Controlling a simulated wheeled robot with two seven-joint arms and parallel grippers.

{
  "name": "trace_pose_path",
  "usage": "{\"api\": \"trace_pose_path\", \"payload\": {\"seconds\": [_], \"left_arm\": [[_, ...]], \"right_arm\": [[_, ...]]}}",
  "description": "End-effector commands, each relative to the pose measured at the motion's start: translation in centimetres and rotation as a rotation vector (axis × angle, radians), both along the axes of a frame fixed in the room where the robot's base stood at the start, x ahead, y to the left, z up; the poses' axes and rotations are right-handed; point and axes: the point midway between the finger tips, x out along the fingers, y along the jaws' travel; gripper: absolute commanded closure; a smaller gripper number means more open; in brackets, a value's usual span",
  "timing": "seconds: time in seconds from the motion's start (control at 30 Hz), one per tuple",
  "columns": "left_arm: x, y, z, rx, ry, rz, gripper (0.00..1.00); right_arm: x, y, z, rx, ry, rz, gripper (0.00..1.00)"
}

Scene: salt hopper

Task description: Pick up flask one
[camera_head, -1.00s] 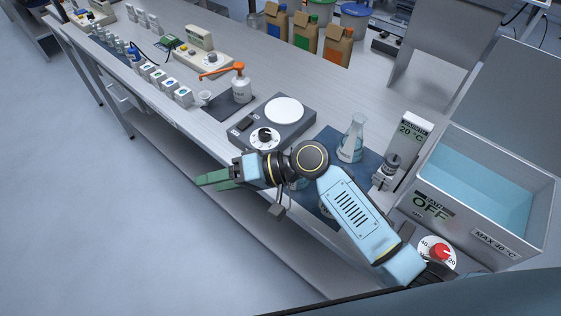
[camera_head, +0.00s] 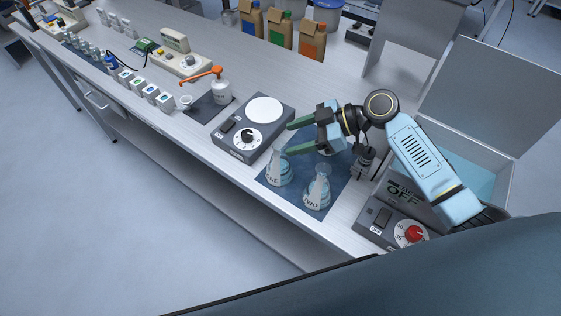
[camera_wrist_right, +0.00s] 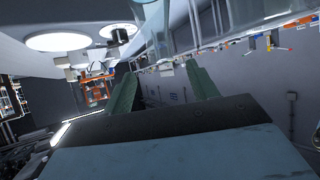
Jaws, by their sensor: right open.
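Flask one (camera_head: 277,172) is a conical glass flask with bluish liquid and the label ONE. It stands upright on the dark blue mat (camera_head: 283,200). Flask two (camera_head: 318,190) stands to its right on the same mat. A third flask (camera_head: 323,151) is mostly hidden behind my right gripper. My right gripper (camera_head: 290,138) is open and empty, just above and behind the neck of flask one, apart from it as far as I can tell. In the right wrist view its green fingers (camera_wrist_right: 160,88) are spread with no flask between them. My left gripper is not in view.
A hotplate (camera_head: 250,128) stands left of the mat. A water bath (camera_head: 478,170) marked OFF stands to the right, with a control box (camera_head: 390,226) in front. A small metal device (camera_head: 366,165) stands between mat and bath.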

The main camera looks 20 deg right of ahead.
Motion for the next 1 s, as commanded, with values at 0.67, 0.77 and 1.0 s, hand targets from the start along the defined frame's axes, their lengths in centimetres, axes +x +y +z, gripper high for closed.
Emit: {"api": "trace_pose_path", "payload": {"seconds": [0.67, 0.77, 1.0], "left_arm": [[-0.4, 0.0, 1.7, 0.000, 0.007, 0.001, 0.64], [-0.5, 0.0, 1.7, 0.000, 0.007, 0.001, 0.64], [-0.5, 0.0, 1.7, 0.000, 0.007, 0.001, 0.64]], "right_arm": [[1.1, 4.1, -3.3, -0.001, 0.001, -0.003, 0.43], [1.1, 4.1, -3.3, -0.001, 0.001, -0.003, 0.56], [1.1, 4.1, -3.3, -0.001, 0.001, -0.003, 0.88]]}}
